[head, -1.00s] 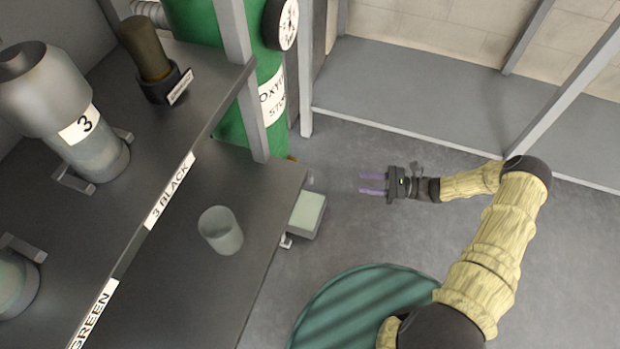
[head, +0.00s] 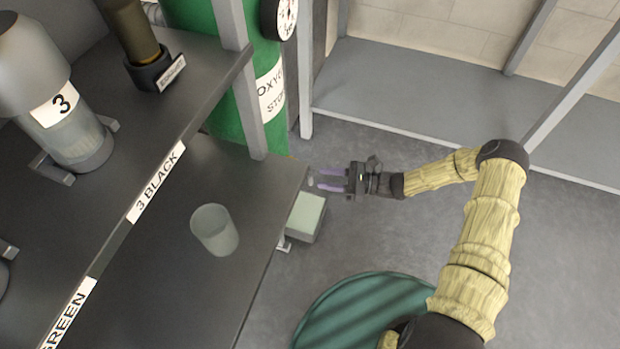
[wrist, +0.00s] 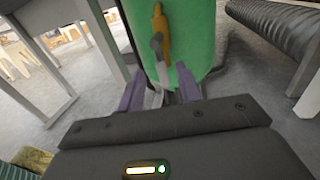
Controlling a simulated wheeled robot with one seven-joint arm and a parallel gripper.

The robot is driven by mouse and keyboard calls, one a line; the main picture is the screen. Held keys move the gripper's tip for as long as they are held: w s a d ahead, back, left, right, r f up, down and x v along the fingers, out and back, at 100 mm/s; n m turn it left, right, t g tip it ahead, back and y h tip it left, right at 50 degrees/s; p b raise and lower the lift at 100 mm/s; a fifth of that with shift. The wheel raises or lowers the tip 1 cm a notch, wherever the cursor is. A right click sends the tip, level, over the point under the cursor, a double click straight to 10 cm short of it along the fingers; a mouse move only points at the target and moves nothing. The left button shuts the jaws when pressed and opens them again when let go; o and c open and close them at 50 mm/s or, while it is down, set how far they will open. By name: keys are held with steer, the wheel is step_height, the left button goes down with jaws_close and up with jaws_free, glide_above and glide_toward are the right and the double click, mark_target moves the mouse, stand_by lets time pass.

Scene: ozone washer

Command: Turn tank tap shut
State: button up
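The tank is a green cylinder (head: 232,105) behind the shelf in the head view. It also fills the top middle of the wrist view (wrist: 195,35). Its tap, a brass-yellow body (wrist: 161,28) with a grey lever (wrist: 157,47) hanging down, shows on the tank front in the wrist view. In the head view the tap's body is mostly hidden by the shelf. My gripper (head: 318,180) is open beside the shelf corner, its purple fingers pointing left. In the wrist view the fingers (wrist: 160,90) stand apart on either side of the lever's line; I cannot tell contact.
The grey shelf (head: 180,290) bears a clear cup (head: 214,230). A pale green-topped box (head: 306,217) sits at its edge, just below my gripper. A ribbed dark hose (wrist: 280,35) lies right of the tank. Floor to my gripper's right is free.

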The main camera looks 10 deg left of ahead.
mark_target(311, 176)
steer(key=a, duration=0.1)
steer(key=a+b, duration=0.1)
steer(key=a, duration=0.3)
steer(key=shift+s+a, duration=0.1)
steer(key=shift+s, duration=0.2)
jaws_close()
